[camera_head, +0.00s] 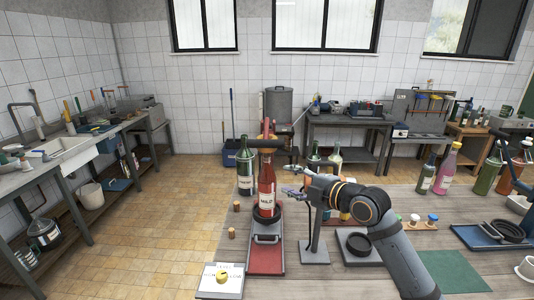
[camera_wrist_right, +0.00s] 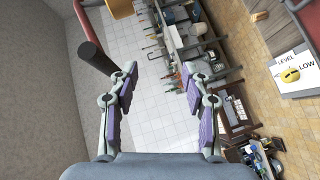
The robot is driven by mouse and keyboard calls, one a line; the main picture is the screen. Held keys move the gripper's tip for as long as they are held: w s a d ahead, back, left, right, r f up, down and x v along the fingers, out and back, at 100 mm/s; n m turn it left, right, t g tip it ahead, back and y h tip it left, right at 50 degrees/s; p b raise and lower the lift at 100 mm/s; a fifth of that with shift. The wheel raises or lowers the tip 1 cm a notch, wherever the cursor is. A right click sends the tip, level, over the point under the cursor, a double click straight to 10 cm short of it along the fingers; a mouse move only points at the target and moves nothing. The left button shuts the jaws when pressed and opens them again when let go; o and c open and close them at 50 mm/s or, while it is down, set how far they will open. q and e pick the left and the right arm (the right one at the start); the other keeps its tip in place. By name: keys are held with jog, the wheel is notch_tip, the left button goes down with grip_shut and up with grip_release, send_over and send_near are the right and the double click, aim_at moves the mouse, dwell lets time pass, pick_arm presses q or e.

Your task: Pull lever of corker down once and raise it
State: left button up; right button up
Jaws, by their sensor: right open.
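The corker has a red base plate (camera_head: 266,260) at the front middle of the table, with a red bottle (camera_head: 266,185) standing upright on it. Its lever ends in a dark handle bar (camera_head: 258,143), raised above the bottle. In the right wrist view the dark handle (camera_wrist_right: 96,58) lies at the upper left, beside the left finger and not between the fingers. My right gripper (camera_head: 297,180) is open and empty, just right of the bottle and lower than the handle in the head view; it also shows in the right wrist view (camera_wrist_right: 160,74). My left gripper is out of view.
A white card with a yellow object (camera_head: 222,275) lies front left, and corks (camera_head: 232,233) stand nearby. A grey stand (camera_head: 315,245) is close on the right. More bottles (camera_head: 446,172) stand at the table's right.

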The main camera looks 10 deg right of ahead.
aim_at(271, 146)
notch_tip(271, 146, up, 8)
jog(key=n+t+y, duration=0.1)
jog(key=n, duration=0.2)
jog(key=p+x, duration=0.2)
jog(key=x, duration=0.1)
jog(key=p+x, duration=0.2)
jog(key=x, duration=0.1)
jog(key=p+x, duration=0.2)
jog(key=x, duration=0.2)
jog(key=shift+w+r, duration=0.2)
jog(key=shift+r, duration=0.1)
jog(key=shift+w+f, duration=0.1)
jog(key=shift+w, duration=0.1)
grip_shut()
